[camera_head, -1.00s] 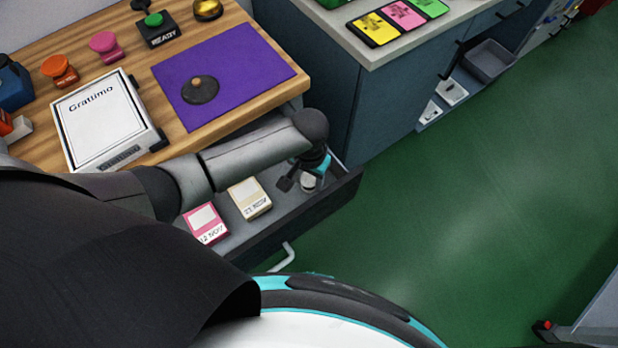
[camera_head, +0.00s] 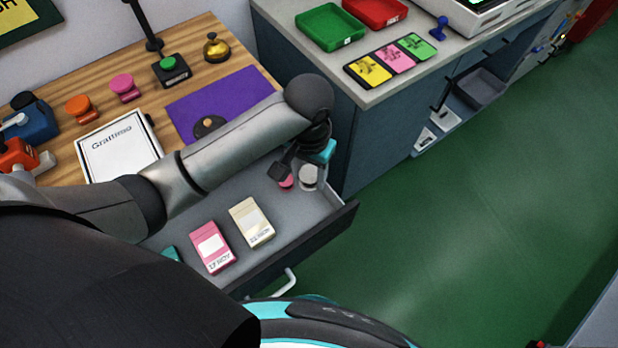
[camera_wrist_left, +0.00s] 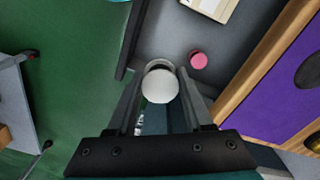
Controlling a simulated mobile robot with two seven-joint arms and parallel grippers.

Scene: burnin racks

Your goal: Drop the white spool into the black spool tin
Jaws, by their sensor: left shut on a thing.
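The white spool (camera_head: 308,177) is held between the fingers of my left gripper (camera_head: 303,166), at the right end of the open grey drawer. In the left wrist view the round white end of the spool (camera_wrist_left: 160,87) sits between the two fingers of the left gripper (camera_wrist_left: 160,76), with a pale rim just behind it. Whether it touches the drawer floor I cannot tell. I cannot make out a black spool tin for certain. A dark round thing with a brown knob (camera_head: 208,126) lies on the purple mat, partly hidden by my left arm. My right gripper is not in view.
The open drawer (camera_head: 165,237) also holds a small pink round piece (camera_head: 286,184) beside the gripper, a pink box (camera_head: 210,247) and a cream box (camera_head: 251,222). The wooden desk (camera_head: 200,40) stands behind, a grey counter (camera_head: 362,95) at right. Green floor is clear.

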